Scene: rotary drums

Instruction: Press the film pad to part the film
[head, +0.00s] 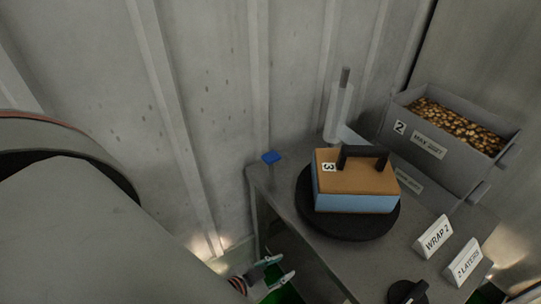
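A small flat blue pad (271,157), which I take for the film pad, lies at the far left corner of the grey table (283,193). A white film roll (338,112) stands upright on a post at the back, with a pale sheet low beside it. A box (352,190) with a tan top, blue side, black handle and label 3 sits on a black round turntable (346,225). My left gripper (287,267) is below and in front of the table's left edge, apart from the pad. Its two fingers are spread and empty. My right gripper is out of view.
A grey bin (450,150) labelled 2, full of brown pieces, stands at the back right. Signs reading WRAP 2 (434,237) and 2 LAYERS (462,262) and a black knob (408,292) are at the front. A ribbed wall (200,90) stands behind the table.

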